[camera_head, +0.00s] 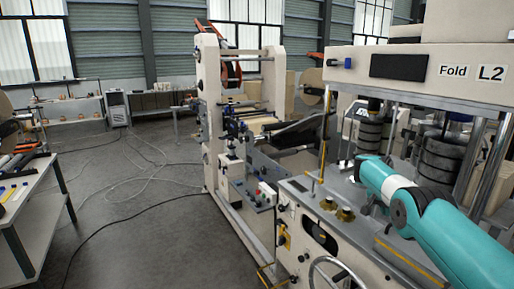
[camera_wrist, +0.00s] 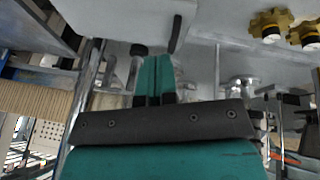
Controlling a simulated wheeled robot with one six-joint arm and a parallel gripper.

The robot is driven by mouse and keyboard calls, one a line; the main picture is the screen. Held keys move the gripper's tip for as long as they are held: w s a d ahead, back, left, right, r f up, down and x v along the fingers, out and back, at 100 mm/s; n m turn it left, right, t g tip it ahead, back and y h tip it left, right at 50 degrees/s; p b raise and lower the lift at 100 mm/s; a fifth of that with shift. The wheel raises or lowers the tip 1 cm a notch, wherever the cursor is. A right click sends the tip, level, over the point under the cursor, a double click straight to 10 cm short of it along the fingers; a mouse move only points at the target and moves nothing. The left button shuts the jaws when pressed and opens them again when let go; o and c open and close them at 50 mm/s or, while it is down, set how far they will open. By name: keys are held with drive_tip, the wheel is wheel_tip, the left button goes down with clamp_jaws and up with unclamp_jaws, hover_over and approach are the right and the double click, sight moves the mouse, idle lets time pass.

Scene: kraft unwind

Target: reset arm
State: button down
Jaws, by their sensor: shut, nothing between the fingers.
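My teal arm (camera_head: 440,215) reaches in from the right in the head view, over the bed of the machine marked Fold L2. The far end of the arm is hard to make out there. In the wrist view my gripper (camera_wrist: 153,78) shows as two teal fingers side by side, pressed together. Nothing is between them. A dark grey plate with screws (camera_wrist: 160,122) lies across the base of the fingers.
The Fold L2 machine (camera_head: 398,66) fills the right side, with a handwheel (camera_head: 338,273) and brass knobs (camera_head: 345,214) at its front. A cream frame machine (camera_head: 211,120) stands in the middle. A workbench (camera_head: 28,205) is at left. Cables lie across the open grey floor (camera_head: 130,215).

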drive_tip(key=a+r+n+b, duration=0.2)
drive_tip(key=a+r+n, duration=0.1)
drive_tip(key=a, duration=0.2)
drive_tip(key=s+a+f+n+g+y+b, duration=0.2)
drive_tip(key=s+a+f+n+g+b, duration=0.25)
drive_tip(key=s+a+f, duration=0.4)
wheel_tip(320, 180, up, 13)
drive_tip(key=w+a+t+b, duration=0.2)
drive_tip(key=t, duration=0.4)
drive_tip(key=s+a+r+n+y+b, duration=0.1)
drive_tip(key=s+a+r+n+y, duration=0.15)
drive_tip(key=s, duration=0.25)
drive_tip(key=s+a+f+n+y+b, duration=0.1)
drive_tip(key=s+a+f+n+b, duration=0.1)
drive_tip(key=s, duration=1)
drive_tip(key=s+a+f+n+g+y+b, duration=0.1)
drive_tip(key=s+a, duration=0.4)
drive_tip(key=s, duration=0.7)
drive_tip(key=s+a+f+n+g+y+b, duration=0.1)
drive_tip(key=s+a+f+n+y+b, duration=0.1)
drive_tip(key=s, duration=1)
drive_tip(key=shift+a+f+n+b, duration=0.3)
drive_tip(key=shift+a+n+b, duration=0.4)
drive_tip(key=shift+b, duration=0.4)
drive_tip(key=shift+s+g, duration=0.1)
drive_tip(key=shift+g, duration=0.15)
